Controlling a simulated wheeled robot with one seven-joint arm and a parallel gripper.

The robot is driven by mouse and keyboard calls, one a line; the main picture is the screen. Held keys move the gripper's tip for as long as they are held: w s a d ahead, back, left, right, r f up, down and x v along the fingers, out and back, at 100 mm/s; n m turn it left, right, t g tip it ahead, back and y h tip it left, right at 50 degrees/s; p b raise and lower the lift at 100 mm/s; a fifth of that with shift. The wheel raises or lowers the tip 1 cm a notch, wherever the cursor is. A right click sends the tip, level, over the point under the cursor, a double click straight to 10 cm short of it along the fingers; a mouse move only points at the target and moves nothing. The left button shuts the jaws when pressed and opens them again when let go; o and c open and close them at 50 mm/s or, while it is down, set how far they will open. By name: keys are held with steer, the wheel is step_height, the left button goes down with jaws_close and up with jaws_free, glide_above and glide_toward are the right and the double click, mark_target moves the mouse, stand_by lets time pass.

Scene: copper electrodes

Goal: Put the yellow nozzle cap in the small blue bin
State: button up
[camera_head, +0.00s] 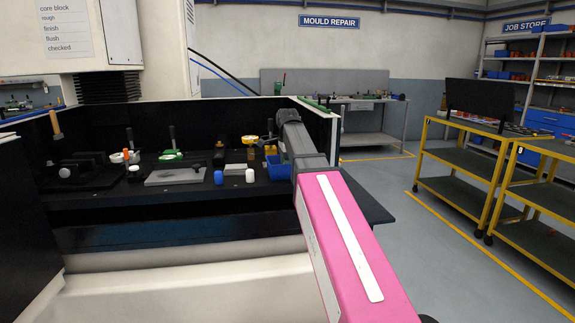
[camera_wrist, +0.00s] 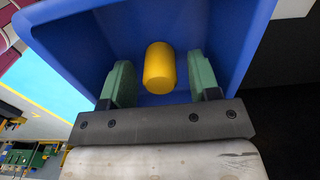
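The yellow nozzle cap (camera_wrist: 160,68) is a short cylinder, seen in the wrist view inside the outline of the small blue bin (camera_wrist: 75,45). My gripper (camera_wrist: 159,62) has its two green fingers spread on either side of the cap, with a visible gap on each side. Blue walls surround the cap and the fingertips. I cannot tell whether the cap touches the bin floor. In the head view, the blue bin (camera_head: 277,169) stands on the dark bench, partly behind my arm. My gripper cannot be made out clearly there.
The dark bench (camera_head: 110,198) holds a grey plate (camera_head: 175,176), a blue cap (camera_head: 218,177), a white cap (camera_head: 250,175) and a yellow tape roll (camera_head: 249,139) left of the bin. Yellow-framed carts (camera_head: 468,163) stand to the right, with open floor before them.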

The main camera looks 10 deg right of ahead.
step_height(320, 180, up, 12)
steer(key=shift+r, duration=0.15)
stand_by(0.7)
